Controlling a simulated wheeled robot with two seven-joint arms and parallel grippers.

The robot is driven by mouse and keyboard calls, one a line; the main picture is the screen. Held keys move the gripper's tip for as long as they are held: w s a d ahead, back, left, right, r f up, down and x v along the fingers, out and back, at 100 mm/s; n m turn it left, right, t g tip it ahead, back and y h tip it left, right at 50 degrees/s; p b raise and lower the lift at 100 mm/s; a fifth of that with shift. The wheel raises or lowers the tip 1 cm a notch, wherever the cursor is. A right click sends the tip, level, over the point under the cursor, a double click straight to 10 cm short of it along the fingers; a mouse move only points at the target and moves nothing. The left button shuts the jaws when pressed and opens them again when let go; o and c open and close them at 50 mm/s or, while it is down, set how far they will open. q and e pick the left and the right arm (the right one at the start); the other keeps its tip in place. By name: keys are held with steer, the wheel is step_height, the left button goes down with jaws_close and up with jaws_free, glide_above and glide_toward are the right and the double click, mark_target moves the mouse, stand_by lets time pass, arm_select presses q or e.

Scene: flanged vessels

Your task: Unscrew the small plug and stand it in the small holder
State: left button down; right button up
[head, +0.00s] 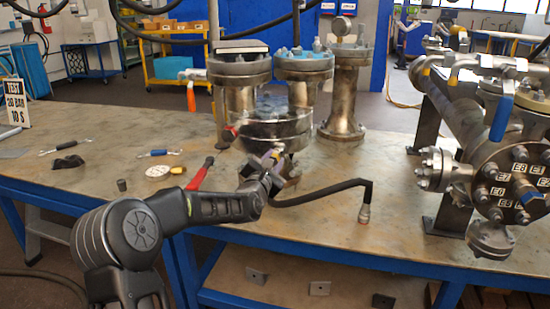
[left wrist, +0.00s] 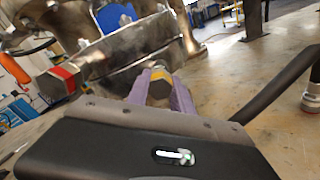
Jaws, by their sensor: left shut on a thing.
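My left gripper (head: 275,156) is at the lower front of the flanged metal vessel (head: 270,128). In the left wrist view its purple fingers (left wrist: 165,92) are shut on a hex plug with a yellow band (left wrist: 160,77). The plug is against the vessel side; whether its thread is still engaged is hidden. A second hex plug with a red band (left wrist: 60,82) sticks out to the left of it, and also shows in the head view (head: 229,133). A small dark cup (head: 122,185) stands on the table at left, possibly the small holder. My right gripper is not in view.
A red-handled tool (head: 200,174) and a white disc (head: 158,171) lie left of my gripper. A black hose (head: 335,187) with a metal end lies to its right. A large flanged assembly (head: 490,160) fills the right side. The table's left front is mostly clear.

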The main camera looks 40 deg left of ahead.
arm_select(q)
steer(key=n, duration=0.4)
steer(key=shift+n, duration=0.4)
steer(key=shift+s, duration=0.1)
steer(key=shift+b+v, duration=0.45)
steer(key=shift+v, duration=0.6)
steer(key=v, duration=0.4)
